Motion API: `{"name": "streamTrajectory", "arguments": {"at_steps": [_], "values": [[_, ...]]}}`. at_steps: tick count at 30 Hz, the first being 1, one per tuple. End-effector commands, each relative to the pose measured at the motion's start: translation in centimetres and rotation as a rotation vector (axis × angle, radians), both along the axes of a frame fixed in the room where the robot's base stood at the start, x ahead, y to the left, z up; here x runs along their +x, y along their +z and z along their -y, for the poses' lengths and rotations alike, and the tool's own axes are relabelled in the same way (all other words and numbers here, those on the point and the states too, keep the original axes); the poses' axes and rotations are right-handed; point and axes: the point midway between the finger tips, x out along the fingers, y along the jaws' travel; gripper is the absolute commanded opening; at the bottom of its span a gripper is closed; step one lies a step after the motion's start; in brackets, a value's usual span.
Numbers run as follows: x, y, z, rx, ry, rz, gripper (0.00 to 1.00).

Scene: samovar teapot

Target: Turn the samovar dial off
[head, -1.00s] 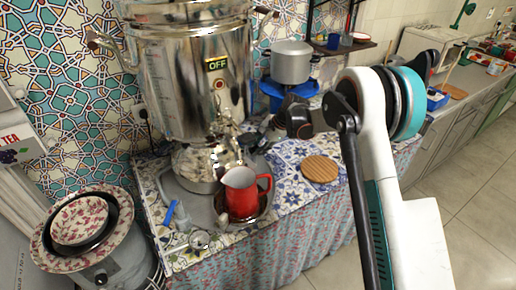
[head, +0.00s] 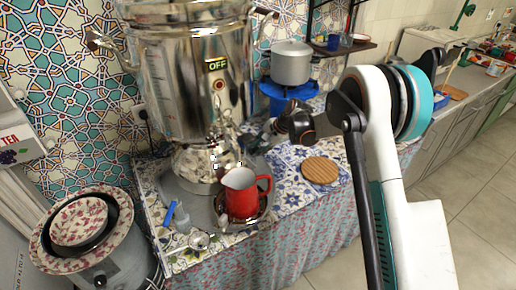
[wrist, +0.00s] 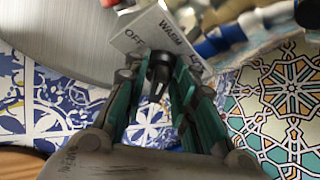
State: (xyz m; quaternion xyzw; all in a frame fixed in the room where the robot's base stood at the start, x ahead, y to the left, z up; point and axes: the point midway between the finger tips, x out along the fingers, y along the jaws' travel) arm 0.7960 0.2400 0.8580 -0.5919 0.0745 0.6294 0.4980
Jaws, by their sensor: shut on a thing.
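The silver samovar (head: 196,90) stands on the tiled counter at the left of the head view, with a screen reading OFF (head: 217,65) on its body. In the wrist view its grey dial plate (wrist: 150,36) shows OFF at left, WARM at top and a partly hidden label starting with L at right. The black dial knob (wrist: 161,62) sits in front of the plate, between the teal fingers of my gripper (wrist: 160,78). My gripper is shut on the knob. Which label the knob points to is unclear. In the head view, the fingertips are hard to make out beside the samovar.
A red jug (head: 239,196) stands below the samovar. A round wooden trivet (head: 320,171) lies to its right. A grey pot (head: 291,64) sits on a blue stand (head: 287,93) behind my arm. A floral bowl (head: 79,222) is at lower left.

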Motion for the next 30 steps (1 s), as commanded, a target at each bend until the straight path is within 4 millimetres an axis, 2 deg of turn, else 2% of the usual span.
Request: {"name": "streamTrajectory", "arguments": {"at_steps": [18, 30], "values": [[-0.46, -0.78, 0.59, 0.063, 0.343, 0.437, 0.01], [-0.50, -1.04, 0.80, 0.091, 0.505, 0.640, 0.01]]}}
